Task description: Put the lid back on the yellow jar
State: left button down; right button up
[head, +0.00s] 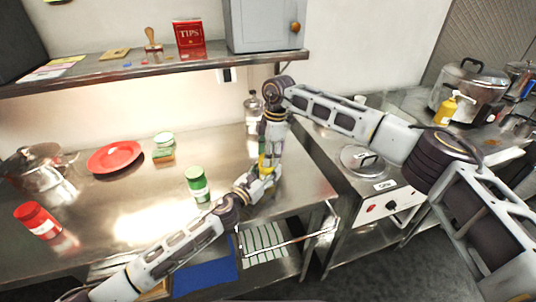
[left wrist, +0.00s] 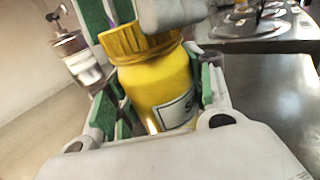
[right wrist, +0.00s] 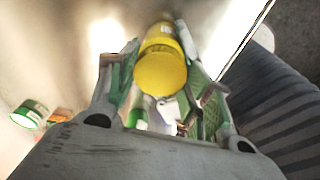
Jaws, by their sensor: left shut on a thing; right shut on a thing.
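The yellow jar (left wrist: 160,85) stands slightly tilted in the left wrist view, its label facing right. My left gripper (head: 262,184) is shut around its body, near the right part of the counter. The ridged yellow lid (left wrist: 138,42) is at the jar's mouth; its round top shows in the right wrist view (right wrist: 160,74). My right gripper (head: 268,122) comes down from above and is shut on the lid. Its fingers hide part of the lid in the left wrist view. I cannot tell whether the lid is fully seated.
A green-lidded jar (head: 197,184), a red plate (head: 115,157), a red jar (head: 37,220) and a pot (head: 40,170) stand on the steel counter. A glass dispenser (head: 253,108) stands behind my grippers. A shelf (head: 130,70) overhangs the back. The stove unit (head: 385,200) is at right.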

pick_arm(q)
jog(key=shift+s, duration=0.1)
pick_arm(e)
jog(key=shift+m, duration=1.2)
jog(key=o, duration=0.8)
jog(key=shift+c, duration=0.2)
notch_tip(320, 180, up, 12)
jog(key=d, duration=0.1)
jog(key=shift+d, duration=0.4)
pick_arm(q)
jog(key=c, duration=0.5)
grip_release()
